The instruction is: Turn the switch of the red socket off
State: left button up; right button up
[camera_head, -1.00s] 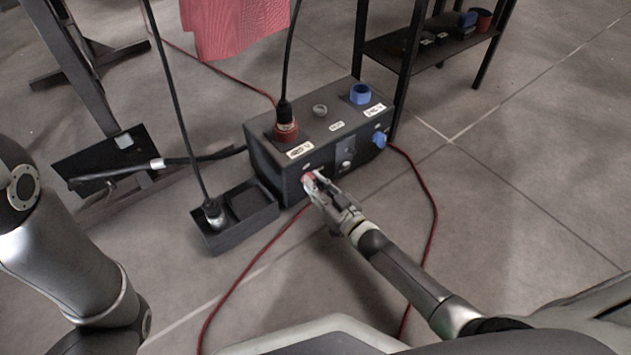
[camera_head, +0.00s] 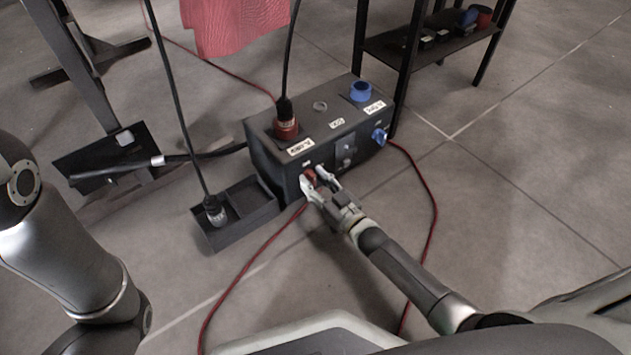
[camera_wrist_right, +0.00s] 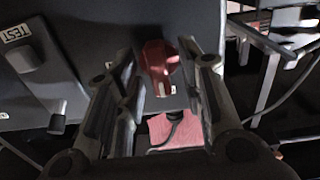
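The dark socket box (camera_head: 275,182) stands on the floor. A black cable with a red plug (camera_head: 286,127) stands upright in its red socket on top. The red switch (camera_head: 310,176) is on the front face below it. My right gripper (camera_head: 313,179) is at this switch with its fingers spread, one on each side. In the right wrist view the red switch (camera_wrist_right: 158,66) sits between the fingertips, with visible gaps on both sides. Its exact turn angle is hard to tell. My left gripper is out of view.
A blue switch (camera_head: 379,136) is to the right on the same face, with a blue socket (camera_head: 360,91) above. A black tray (camera_head: 240,232) with a hanging plug stands left of the box. A red cable (camera_head: 250,276) crosses the floor. A shelf (camera_head: 440,45) stands behind.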

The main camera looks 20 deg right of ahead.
jog(key=v, duration=1.2)
jog(key=shift+r, duration=0.15)
